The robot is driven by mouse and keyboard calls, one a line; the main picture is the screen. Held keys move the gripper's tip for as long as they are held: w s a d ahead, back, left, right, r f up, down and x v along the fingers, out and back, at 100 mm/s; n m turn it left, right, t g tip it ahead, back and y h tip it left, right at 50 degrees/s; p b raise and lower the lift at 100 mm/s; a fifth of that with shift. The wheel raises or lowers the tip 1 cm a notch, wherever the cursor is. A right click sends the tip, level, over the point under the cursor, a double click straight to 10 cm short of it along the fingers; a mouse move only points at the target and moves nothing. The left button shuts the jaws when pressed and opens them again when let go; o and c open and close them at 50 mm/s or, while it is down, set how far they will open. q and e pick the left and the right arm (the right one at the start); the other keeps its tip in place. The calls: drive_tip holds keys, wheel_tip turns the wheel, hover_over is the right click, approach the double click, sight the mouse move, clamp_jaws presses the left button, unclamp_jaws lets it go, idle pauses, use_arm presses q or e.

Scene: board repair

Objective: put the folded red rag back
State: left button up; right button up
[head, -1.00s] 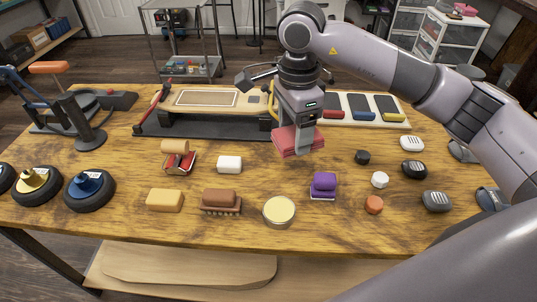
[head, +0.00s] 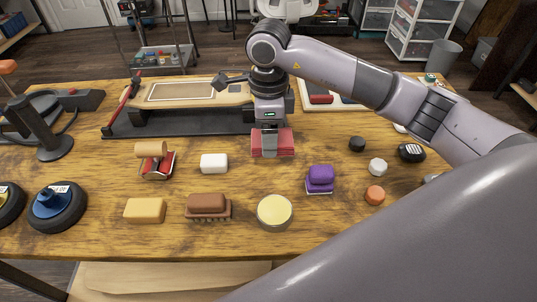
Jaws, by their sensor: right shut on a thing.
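The folded red rag (head: 287,143) is a small pinkish-red block in the middle of the head view. My right gripper (head: 270,141) points down and is shut on it. The rag is at or just above the wooden table, in front of the dark board stand; I cannot tell whether it touches the wood. My left gripper is not in view.
A white block (head: 214,163) lies left of the rag, and a purple brush (head: 319,179) lies to its front right. A yellow-topped tin (head: 274,212) and a brown brush (head: 208,206) are nearer. The skateboard deck (head: 190,92) lies on its stand (head: 185,125) behind. Bare wood surrounds the rag's front.

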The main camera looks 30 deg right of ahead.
sight(269, 166)
wheel_tip(269, 166, down, 7)
drive_tip(key=shift+r, duration=0.1)
idle(0.3)
drive_tip(key=shift+f, duration=0.2)
drive_tip(key=o, duration=1)
drive_tip(key=shift+r, duration=0.1)
drive_tip(key=shift+r, duration=0.2)
wheel_tip(269, 166, up, 12)
drive_tip(key=shift+f, duration=0.1)
